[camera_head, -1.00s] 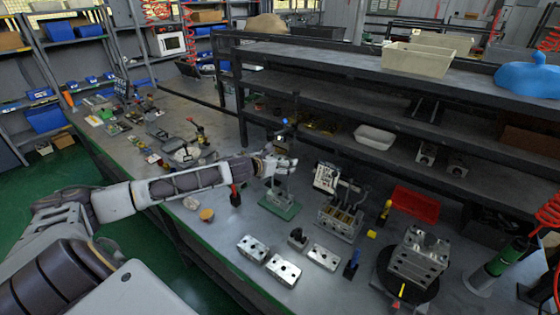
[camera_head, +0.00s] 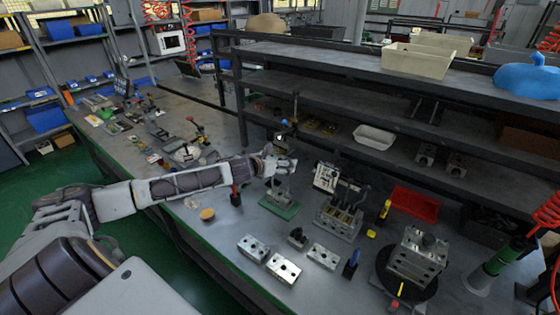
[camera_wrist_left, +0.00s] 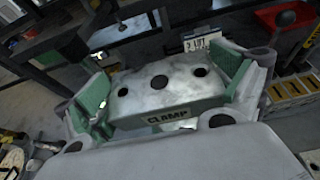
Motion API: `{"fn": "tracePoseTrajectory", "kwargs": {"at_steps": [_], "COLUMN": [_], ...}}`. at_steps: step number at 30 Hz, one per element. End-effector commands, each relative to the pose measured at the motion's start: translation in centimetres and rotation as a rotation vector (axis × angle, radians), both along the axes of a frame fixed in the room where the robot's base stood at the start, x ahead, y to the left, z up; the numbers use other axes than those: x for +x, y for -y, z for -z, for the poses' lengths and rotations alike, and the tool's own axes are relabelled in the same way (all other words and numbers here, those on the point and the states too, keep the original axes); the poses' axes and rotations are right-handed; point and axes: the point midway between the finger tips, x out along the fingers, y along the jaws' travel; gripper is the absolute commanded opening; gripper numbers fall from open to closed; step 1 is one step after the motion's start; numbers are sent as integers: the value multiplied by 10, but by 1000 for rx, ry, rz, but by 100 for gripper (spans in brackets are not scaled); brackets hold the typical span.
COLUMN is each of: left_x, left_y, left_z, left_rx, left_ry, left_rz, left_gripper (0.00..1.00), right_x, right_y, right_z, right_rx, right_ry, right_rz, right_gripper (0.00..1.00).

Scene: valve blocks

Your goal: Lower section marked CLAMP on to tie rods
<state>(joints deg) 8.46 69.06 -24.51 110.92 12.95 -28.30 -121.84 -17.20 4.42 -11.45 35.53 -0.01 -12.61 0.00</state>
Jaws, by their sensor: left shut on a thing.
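The metal section marked CLAMP (camera_wrist_left: 180,96) is between the green finger pads of my left gripper (camera_wrist_left: 165,85), which is shut on it. Its CLAMP label faces the wrist camera, and dark holes show in its upper face; no rod ends poke through them. In the head view my left gripper (camera_head: 277,164) is above a stand with a green base (camera_head: 279,208). Thin uprights rise from this base under the gripper. Whether the section touches the rods is too small to tell. My right gripper is not in view.
Metal blocks (camera_head: 283,268) lie on the bench in front. Another metal block (camera_head: 417,257) sits on a dark round plate. A dark shelf rack (camera_head: 340,98) stands behind.

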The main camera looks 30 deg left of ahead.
Motion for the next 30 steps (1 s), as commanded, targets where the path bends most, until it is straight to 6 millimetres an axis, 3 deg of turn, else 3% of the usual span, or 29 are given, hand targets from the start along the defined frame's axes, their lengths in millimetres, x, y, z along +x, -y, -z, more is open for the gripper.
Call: {"fn": "tracePoseTrajectory", "kwargs": {"at_steps": [30], "left_x": [1], "left_y": [0], "left_z": [-2], "left_rx": [0], "left_ry": [3], "left_rz": [0], "left_gripper": [55], "right_x": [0], "right_y": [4], "right_z": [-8], "right_rx": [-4], "right_ry": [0], "right_rz": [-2], "right_gripper": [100]}}
